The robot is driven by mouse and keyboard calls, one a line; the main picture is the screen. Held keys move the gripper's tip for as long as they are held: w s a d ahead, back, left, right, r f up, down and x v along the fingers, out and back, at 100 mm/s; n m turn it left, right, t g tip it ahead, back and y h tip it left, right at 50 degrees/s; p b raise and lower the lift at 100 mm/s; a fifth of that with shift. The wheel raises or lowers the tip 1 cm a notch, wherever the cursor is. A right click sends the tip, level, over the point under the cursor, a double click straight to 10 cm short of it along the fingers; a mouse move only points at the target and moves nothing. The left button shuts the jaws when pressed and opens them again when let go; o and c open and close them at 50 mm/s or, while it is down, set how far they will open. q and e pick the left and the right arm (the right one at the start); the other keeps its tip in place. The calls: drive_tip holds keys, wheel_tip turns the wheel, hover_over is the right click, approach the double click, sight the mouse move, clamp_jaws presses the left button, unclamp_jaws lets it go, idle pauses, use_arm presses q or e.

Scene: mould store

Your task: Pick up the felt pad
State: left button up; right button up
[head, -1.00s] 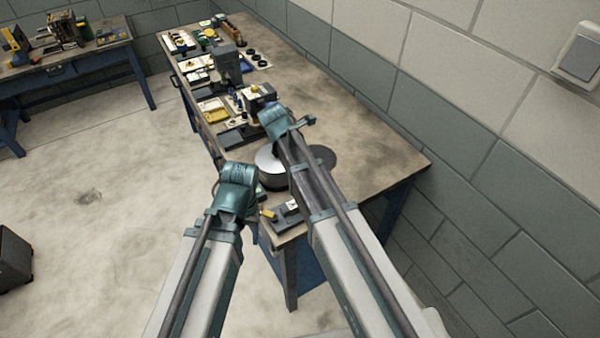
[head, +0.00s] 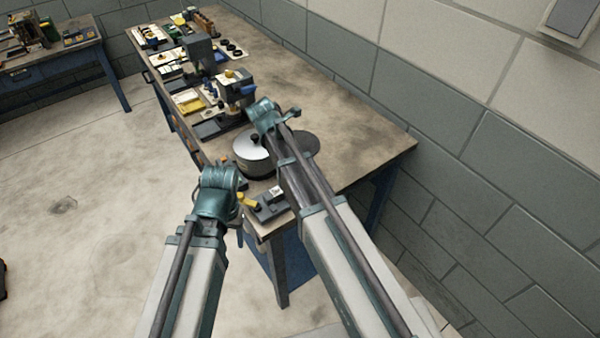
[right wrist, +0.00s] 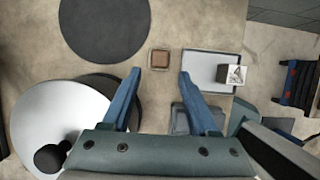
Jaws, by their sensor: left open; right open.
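In the right wrist view a small brown square piece with a paler rim (right wrist: 160,58) lies on the bench top, just beyond my right fingertips. It looks like the felt pad, though its material is hard to tell. My right gripper (right wrist: 159,74) is open and empty, pointing down over the bench. It also shows in the head view (head: 266,115), where my right arm seems to hide the brown piece. My left gripper (head: 219,188) is open beside the bench's near left edge; its fingers are hard to make out.
A grey tray (right wrist: 196,66) bearing a white block (right wrist: 232,74) stands right. Instruments (head: 236,88) line the bench's left side; its right side (head: 350,130) is clear.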

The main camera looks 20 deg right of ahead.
drive_tip(key=shift+d+f, duration=0.15)
drive_tip(key=shift+f, duration=0.15)
drive_tip(key=b+x, duration=0.4)
drive_tip(key=x, duration=0.1)
drive_tip(key=shift+w+d+b, duration=0.25)
drive_tip(key=shift+d+b, duration=0.05)
drive_tip(key=shift+d, duration=0.15)
drive_tip(key=shift+r, duration=0.15)
clamp_jaws()
